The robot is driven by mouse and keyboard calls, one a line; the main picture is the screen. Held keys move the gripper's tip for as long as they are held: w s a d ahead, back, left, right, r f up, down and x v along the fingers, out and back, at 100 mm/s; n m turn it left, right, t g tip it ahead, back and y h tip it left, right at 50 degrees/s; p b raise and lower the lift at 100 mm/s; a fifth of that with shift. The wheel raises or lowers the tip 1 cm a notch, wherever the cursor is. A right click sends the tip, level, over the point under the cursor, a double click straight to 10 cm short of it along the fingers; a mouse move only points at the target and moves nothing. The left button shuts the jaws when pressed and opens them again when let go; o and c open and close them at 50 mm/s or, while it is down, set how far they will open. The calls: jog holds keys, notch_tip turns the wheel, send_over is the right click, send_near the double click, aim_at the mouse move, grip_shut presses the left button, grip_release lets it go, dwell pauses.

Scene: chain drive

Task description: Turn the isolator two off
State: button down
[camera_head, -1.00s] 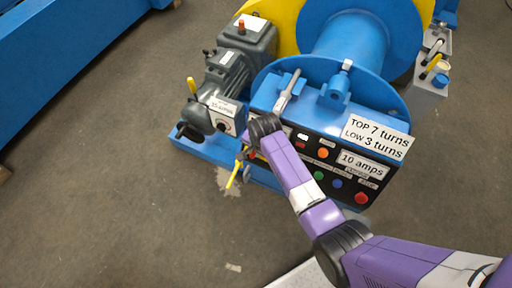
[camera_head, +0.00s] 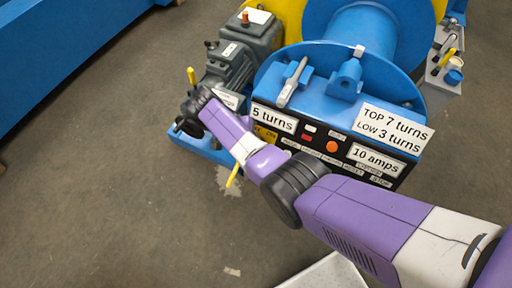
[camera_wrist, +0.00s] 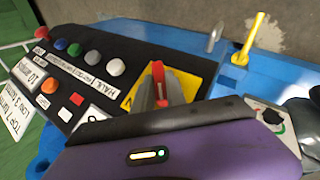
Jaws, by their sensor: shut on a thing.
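A red handle (camera_wrist: 159,74) stands on a yellow plate (camera_wrist: 194,88) at the end of the black control panel in the wrist view. I take it for the isolator; no number is readable on it. My gripper (camera_wrist: 164,92) is shut on this handle, its grey fingers close against it. In the head view a yellow plate (camera_head: 265,133) shows below the "5 turns" label, while the handle and my fingertips are hidden behind my purple arm.
The black panel carries several coloured buttons, among them an orange one (camera_head: 333,147). A yellow lever (camera_wrist: 250,38) stands near the plate on the blue base. A grey motor (camera_head: 235,62) and blue drum (camera_head: 350,35) are behind. Open floor lies left.

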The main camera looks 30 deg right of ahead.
jog(key=shift+f+n+g+h+b, duration=0.3)
jog(key=shift+h+b, duration=0.1)
jog(key=shift+b, duration=0.4)
jog(key=shift+r, duration=0.15)
jog(key=c, duration=1.4)
grip_release()
jog(key=shift+o, duration=0.2)
jog(key=shift+a+r, duration=0.1)
jog(key=b+v, duration=0.1)
jog(key=v, duration=0.6)
jog(key=shift+w+a, duration=0.15)
jog(key=shift+a, duration=0.1)
jog(key=shift+r, duration=0.15)
